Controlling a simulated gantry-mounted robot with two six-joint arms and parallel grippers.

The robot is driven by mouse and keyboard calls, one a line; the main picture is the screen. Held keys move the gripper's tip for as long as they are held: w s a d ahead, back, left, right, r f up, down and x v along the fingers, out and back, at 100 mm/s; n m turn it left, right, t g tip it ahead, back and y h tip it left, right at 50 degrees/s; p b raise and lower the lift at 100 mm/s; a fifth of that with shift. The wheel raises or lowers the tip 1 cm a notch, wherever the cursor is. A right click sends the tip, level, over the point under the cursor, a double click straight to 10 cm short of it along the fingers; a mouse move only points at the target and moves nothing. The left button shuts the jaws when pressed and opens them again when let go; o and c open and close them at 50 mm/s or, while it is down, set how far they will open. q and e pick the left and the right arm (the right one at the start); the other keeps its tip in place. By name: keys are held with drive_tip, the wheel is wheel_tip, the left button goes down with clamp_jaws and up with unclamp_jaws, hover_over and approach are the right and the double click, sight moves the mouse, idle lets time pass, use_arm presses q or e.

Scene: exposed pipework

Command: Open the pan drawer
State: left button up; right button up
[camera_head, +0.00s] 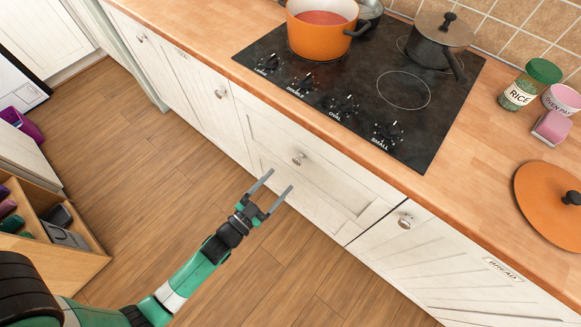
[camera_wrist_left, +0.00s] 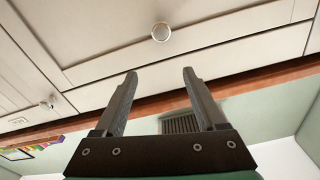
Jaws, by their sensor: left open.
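The pan drawer (camera_head: 340,185) is a white panelled front below the hob, flush with the cabinets beside it. Its round metal knob (camera_head: 299,159) is near the middle of the front. In the left wrist view the knob (camera_wrist_left: 160,32) lies above the gap between my fingertips, with the pale drawer front (camera_wrist_left: 110,55) around it. My left gripper (camera_head: 281,179) is open and empty, its two fingers pointing at the drawer front near the knob. In the left wrist view the gripper (camera_wrist_left: 159,72) is apart from the knob. My right gripper is not in view.
Above the drawer, the wooden worktop (camera_head: 215,60) holds a black hob (camera_head: 345,115) with an orange pot (camera_head: 310,40) and a dark pot (camera_head: 430,50). Cabinet doors flank the drawer. A wooden crate (camera_head: 85,262) stands at left. The floor (camera_head: 165,165) before the drawer is clear.

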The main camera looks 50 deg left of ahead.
sight(296, 163)
use_arm(q)
drive_tip(key=s+f, duration=0.3)
drive_tip(key=shift+g, duration=0.3)
drive_tip(key=w+a+b, duration=0.1)
drive_tip(key=w, duration=0.2)
drive_tip(key=w+a+b, duration=0.1)
drive_tip(key=w, duration=0.3)
drive_tip(key=w+a+b, duration=0.1)
drive_tip(key=w, duration=0.3)
drive_tip(key=shift+w+f, duration=0.1)
drive_tip(key=shift+w, duration=0.15)
drive_tip(key=shift+d, duration=0.1)
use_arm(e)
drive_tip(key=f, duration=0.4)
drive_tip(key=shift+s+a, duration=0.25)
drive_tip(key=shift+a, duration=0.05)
use_arm(q)
clamp_jaws()
